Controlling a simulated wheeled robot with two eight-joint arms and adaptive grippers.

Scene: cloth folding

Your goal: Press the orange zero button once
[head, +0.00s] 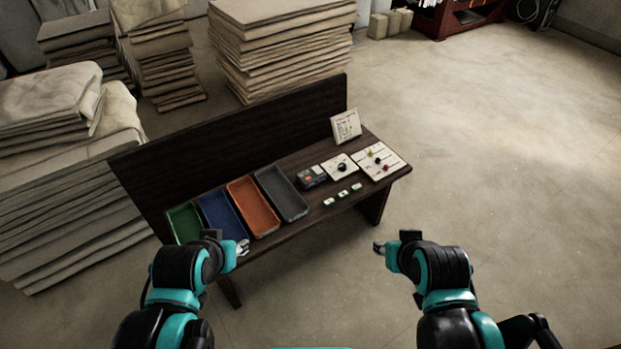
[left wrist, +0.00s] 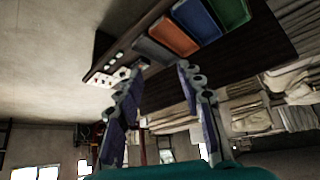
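A small dark grey device (head: 311,177) with a tiny orange-red patch stands on the dark wooden bench, right of the trays. The patch is too small to read any marking on it. My left gripper (head: 243,247) is at the bench's front edge, near the orange tray and away from the device. In the left wrist view its two fingers (left wrist: 160,70) are spread apart with nothing between them. My right gripper (head: 379,247) is in front of the bench's right part, over the floor, apart from everything. Its fingers are too small to judge.
Green (head: 184,223), blue (head: 222,217), orange (head: 254,207) and grey (head: 282,193) trays line the bench (head: 330,211). Right of the device are a panel with a black knob (head: 340,166), a larger panel (head: 378,161) and a sign card (head: 346,126). Small white pieces (head: 343,194) lie in front.

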